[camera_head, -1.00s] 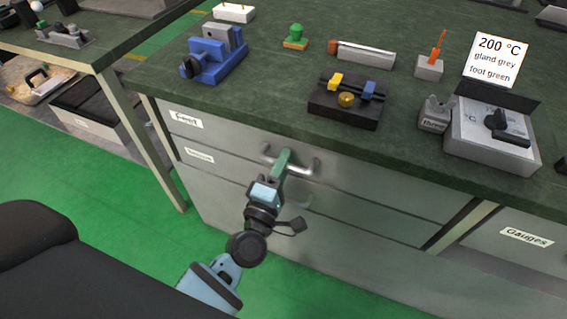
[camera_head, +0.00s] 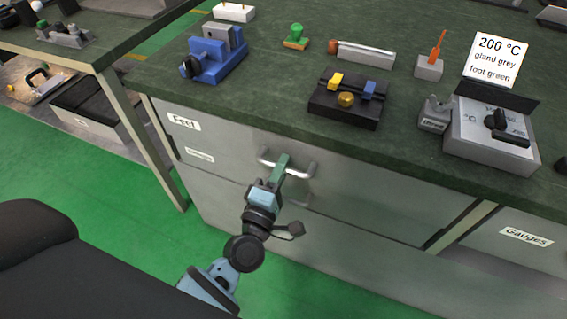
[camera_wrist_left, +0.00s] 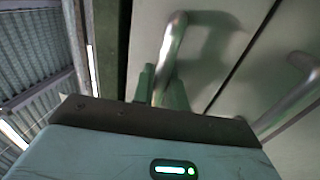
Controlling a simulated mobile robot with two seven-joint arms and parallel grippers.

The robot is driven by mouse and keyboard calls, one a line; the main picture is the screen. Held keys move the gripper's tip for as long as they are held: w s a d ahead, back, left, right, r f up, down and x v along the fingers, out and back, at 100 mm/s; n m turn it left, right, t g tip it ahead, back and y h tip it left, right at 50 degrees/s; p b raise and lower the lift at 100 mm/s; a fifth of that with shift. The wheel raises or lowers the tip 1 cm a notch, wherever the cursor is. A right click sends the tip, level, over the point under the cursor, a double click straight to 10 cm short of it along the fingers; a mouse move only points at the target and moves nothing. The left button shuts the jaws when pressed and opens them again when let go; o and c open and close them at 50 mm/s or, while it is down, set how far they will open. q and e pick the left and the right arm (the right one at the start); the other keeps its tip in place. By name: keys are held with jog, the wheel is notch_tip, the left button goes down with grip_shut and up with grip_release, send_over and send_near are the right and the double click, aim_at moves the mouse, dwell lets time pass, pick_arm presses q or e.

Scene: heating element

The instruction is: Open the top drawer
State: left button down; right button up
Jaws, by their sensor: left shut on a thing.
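The top drawer (camera_head: 225,136) is the grey front labelled "Feet" under the green bench top. It stands out slightly from the cabinet. Its metal bar handle (camera_head: 303,172) is near the middle of the front. My left gripper (camera_head: 283,162) is shut on this handle, with its greenish fingers around the bar. In the left wrist view the handle bar (camera_wrist_left: 172,50) runs down between the two fingers (camera_wrist_left: 163,85). A second handle (camera_wrist_left: 298,98) shows at the right there, on the drawer below. My right gripper is out of view.
The bench top (camera_head: 270,75) carries a blue vise (camera_head: 215,62), a black fixture (camera_head: 345,105), and a grey control box (camera_head: 490,140) with a sign (camera_head: 497,60). A lower drawer label (camera_head: 199,156) is partly covered. Green floor (camera_head: 90,200) is clear left of the cabinet.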

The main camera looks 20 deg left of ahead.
pick_arm(q)
jog(key=s, duration=2.2)
jog(key=shift+a+p, duration=0.35)
jog(key=shift+s, duration=0.1)
jog(key=c, duration=1.5)
grip_release()
jog(key=s, duration=0.2)
jog(key=s+f, duration=0.1)
jog(key=s, duration=0.2)
jog(key=s+b, duration=0.1)
jog(key=s, duration=0.1)
jog(key=shift+s+a+f, duration=0.15)
jog(key=shift+s+f, duration=0.15)
jog(key=shift+s, duration=0.05)
